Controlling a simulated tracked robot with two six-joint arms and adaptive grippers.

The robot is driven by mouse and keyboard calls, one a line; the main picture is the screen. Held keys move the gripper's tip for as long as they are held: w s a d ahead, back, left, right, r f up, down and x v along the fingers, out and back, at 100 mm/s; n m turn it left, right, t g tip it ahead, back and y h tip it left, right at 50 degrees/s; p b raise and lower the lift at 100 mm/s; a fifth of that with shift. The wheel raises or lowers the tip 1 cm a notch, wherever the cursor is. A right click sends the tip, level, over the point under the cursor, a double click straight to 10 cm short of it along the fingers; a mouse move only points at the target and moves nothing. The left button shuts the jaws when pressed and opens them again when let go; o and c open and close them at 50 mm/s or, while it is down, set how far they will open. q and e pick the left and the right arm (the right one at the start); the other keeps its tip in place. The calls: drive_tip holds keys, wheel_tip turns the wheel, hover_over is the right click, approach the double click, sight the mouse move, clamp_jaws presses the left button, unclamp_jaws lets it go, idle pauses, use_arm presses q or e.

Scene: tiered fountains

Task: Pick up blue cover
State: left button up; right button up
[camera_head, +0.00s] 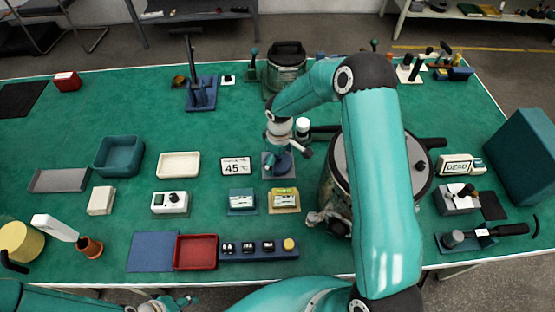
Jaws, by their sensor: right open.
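A flat blue square panel (152,251) lies on the green table at the front left, against a red tray (196,252); it may be the blue cover. A small dark blue piece (281,164) on a grey-blue square base sits mid-table, partly hidden by my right gripper. I cannot tell which is the cover. My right gripper (289,150) is open, pointing down just above the dark blue piece; contact is unclear. My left gripper (178,303) is low at the bottom edge, off the table front, far from both; its jaws are too small to read.
A large metal pot (336,187) stands right of my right gripper, partly behind my arm. A 45 °C display (236,166) and a white tray (179,165) lie to the left. A teal box (523,155) stands at the right edge.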

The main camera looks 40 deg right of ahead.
drive_tip(key=c, duration=0.8)
drive_tip(key=shift+r, duration=0.1)
drive_tip(key=shift+c, duration=0.2)
